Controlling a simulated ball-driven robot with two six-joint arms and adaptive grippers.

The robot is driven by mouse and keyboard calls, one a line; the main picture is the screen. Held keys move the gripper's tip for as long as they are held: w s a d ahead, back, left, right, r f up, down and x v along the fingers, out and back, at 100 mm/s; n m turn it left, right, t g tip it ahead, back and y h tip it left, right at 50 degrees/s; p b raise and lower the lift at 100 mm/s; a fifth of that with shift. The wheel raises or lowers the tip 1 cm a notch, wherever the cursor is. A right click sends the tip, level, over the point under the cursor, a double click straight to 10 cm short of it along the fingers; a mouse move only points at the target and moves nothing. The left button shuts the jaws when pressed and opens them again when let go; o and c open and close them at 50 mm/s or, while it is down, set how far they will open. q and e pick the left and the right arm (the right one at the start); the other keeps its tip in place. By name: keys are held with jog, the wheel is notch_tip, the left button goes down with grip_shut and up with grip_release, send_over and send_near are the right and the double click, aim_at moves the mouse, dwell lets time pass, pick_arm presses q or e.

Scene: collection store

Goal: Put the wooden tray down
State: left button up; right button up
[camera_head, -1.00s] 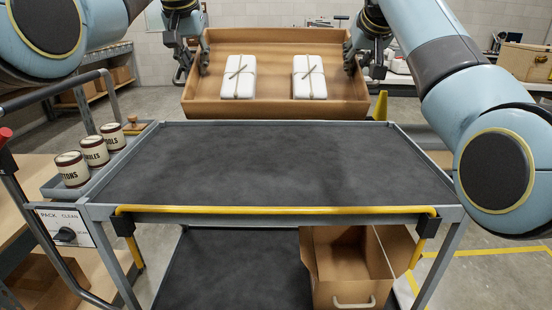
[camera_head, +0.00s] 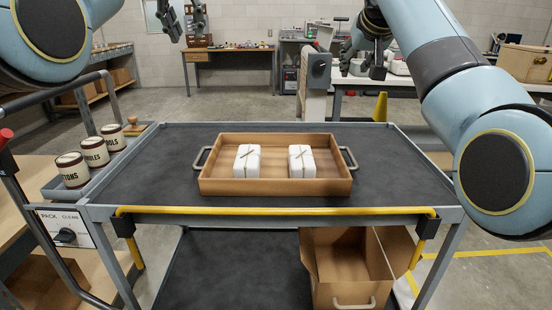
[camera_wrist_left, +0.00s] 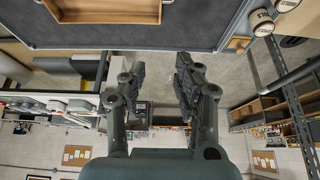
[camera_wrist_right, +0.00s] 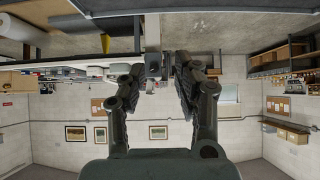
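Part of the tray shows in the left wrist view (camera_wrist_left: 100,18). My left gripper (camera_head: 188,30) is raised beyond the cart's far edge, apart from the tray; its fingers stand open and empty in the left wrist view (camera_wrist_left: 158,75). My right gripper (camera_head: 361,70) is also raised and apart from the tray; its fingers are open and empty (camera_wrist_right: 153,75).
Several labelled tins (camera_head: 95,151) stand in a side tray left of the cart top. A yellow bar (camera_head: 275,210) runs along the cart's front edge. A cardboard box (camera_head: 345,285) is on the lower shelf. The cart top around the wooden tray is clear.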

pick_arm(q)
jog(key=v, duration=0.2)
jog(key=shift+s+r, duration=0.2)
jog(key=shift+r, duration=0.15)
pick_arm(e)
jog(key=v, duration=1.2)
